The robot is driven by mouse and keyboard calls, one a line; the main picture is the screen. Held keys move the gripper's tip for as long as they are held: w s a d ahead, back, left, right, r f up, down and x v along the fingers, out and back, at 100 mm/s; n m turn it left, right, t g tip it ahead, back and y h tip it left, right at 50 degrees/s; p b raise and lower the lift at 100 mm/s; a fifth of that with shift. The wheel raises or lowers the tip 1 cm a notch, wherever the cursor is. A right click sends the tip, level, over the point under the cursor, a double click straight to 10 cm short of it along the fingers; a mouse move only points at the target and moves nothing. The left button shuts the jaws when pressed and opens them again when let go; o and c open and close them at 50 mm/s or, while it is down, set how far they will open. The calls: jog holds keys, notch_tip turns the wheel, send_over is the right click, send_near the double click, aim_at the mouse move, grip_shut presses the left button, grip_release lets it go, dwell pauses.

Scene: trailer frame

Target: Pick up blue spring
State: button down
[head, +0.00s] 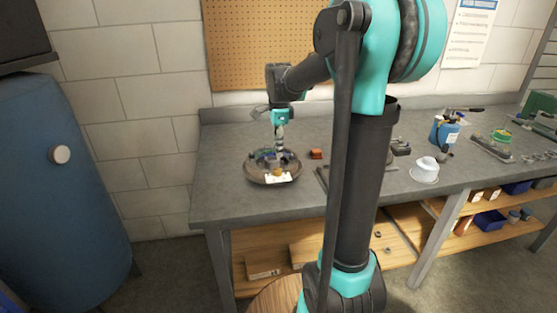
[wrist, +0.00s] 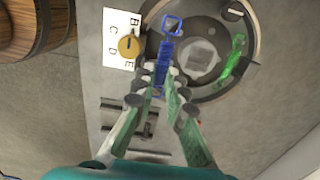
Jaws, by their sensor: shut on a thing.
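The blue spring (wrist: 163,62) stretches between my fingertips in the wrist view, with a blue square loop (wrist: 172,25) at its far end. My gripper (wrist: 162,77) is shut on the spring. The spring is over the round dark tray (wrist: 256,38); whether it still touches the tray I cannot tell. In the head view my gripper (head: 280,150) points down over the same tray (head: 272,181) on the grey workbench, and the spring is too small to make out there.
A green piece (wrist: 235,60) lies in the tray. A white lettered card (wrist: 113,25) with a yellow disc (wrist: 129,46) is at its edge. A small orange-red block (head: 316,154) sits right of the tray. A white pot (head: 425,171) stands farther right. The bench left of the tray is clear.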

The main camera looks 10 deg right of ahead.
notch_tip(320, 180, up, 17)
jog(key=shift+f, duration=0.15)
dwell(0.5)
